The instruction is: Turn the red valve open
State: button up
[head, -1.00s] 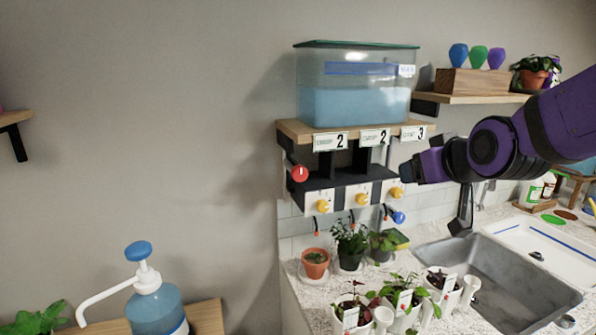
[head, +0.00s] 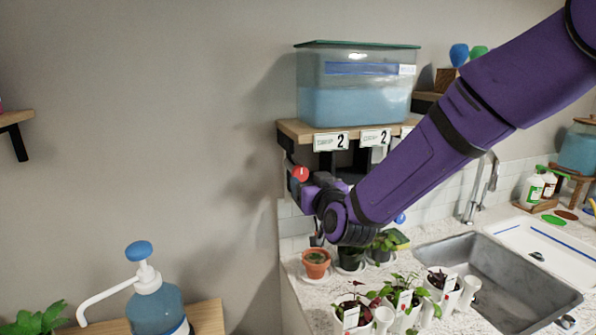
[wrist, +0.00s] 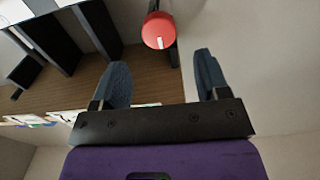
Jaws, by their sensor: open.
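The red valve (head: 300,174) is a round red knob with a white mark, at the left end of the shelf unit below the water tank. In the wrist view the red valve (wrist: 158,31) lies ahead of my gripper (wrist: 160,80), between the lines of its two fingers and beyond their tips. The fingers are apart with nothing between them. In the head view my gripper (head: 296,188) is close to the valve, just below it, and partly hidden by my wrist. Whether it touches the valve cannot be told there.
A water tank (head: 356,88) stands on the wooden shelf (head: 297,130) above. Below my arm are a terracotta pot (head: 316,263), other potted plants and a sink (head: 500,280). A pump bottle (head: 158,305) stands at the lower left. The wall left of the valve is clear.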

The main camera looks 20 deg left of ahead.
aim_at(302, 174)
jog(key=x, duration=0.9)
jog(key=shift+w+a, duration=0.15)
jog(key=shift+w, duration=0.05)
jog(key=shift+c, duration=0.4)
jog(key=c, duration=0.8)
